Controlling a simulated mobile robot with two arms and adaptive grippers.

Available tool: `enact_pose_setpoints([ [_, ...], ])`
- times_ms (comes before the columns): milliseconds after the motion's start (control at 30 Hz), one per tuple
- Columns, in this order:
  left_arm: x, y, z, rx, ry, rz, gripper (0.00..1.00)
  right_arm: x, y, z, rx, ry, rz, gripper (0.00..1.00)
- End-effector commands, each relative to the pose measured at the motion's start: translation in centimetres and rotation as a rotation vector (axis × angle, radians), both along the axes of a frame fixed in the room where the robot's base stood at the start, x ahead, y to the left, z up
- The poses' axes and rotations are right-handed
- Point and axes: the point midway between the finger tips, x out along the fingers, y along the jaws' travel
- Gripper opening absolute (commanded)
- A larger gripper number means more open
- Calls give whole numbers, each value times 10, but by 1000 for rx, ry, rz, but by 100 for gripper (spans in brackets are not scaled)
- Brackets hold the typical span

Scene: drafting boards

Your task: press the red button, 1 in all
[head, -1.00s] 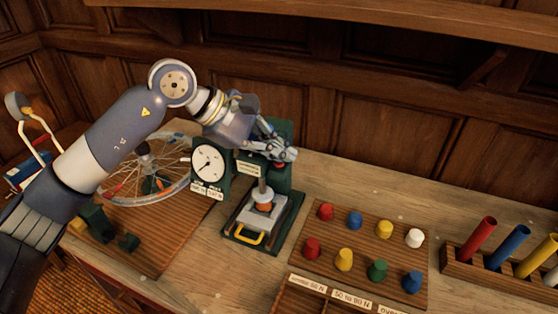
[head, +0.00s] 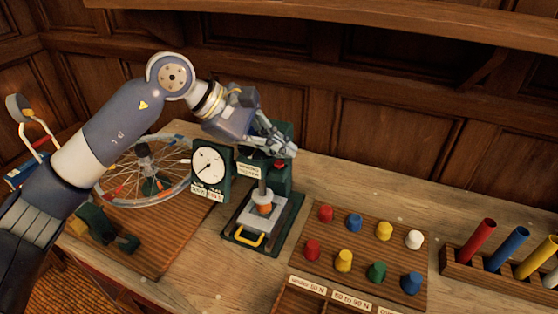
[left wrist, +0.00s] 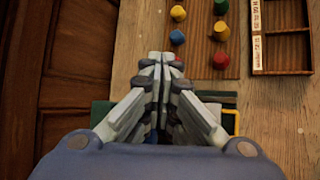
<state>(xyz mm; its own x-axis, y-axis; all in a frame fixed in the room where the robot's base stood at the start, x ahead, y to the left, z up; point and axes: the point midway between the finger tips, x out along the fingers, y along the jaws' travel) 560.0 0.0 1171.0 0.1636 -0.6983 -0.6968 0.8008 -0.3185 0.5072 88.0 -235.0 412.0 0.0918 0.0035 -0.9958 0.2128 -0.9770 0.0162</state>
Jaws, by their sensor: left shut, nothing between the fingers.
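The red button (head: 280,165) shows as a small red spot on the upper front of a green testing press (head: 278,182) in the head view. My left gripper (head: 291,150) is shut and empty, with its fingertips just above the button. I cannot tell whether they touch it. In the left wrist view the shut fingers (left wrist: 160,60) point away from the camera, and the button is hidden. A white dial (head: 208,164) stands left of the press. An orange piece (head: 264,207) sits under its rod. My right gripper is not in view.
A board (head: 334,245) with coloured pegs lies right of the press, with a labelled tray (head: 296,300) in front. A rack of coloured tubes (head: 470,268) stands farther right. A spoked wheel (head: 118,186) is at left. Bare bench shows behind the peg board.

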Motion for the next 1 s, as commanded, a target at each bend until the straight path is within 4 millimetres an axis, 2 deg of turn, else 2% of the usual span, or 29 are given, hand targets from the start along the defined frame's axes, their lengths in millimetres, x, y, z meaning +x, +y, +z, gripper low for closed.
enact_pose_setpoints([
  [267, 0, 0, 5, -1, -1, 1, 0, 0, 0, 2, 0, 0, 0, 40],
  [733, 0, 0, 49, -1, -1, 1, 0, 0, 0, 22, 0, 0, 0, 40],
  [1000, 0, 0, 50, 0, 1, 1, 0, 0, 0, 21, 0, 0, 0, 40],
])
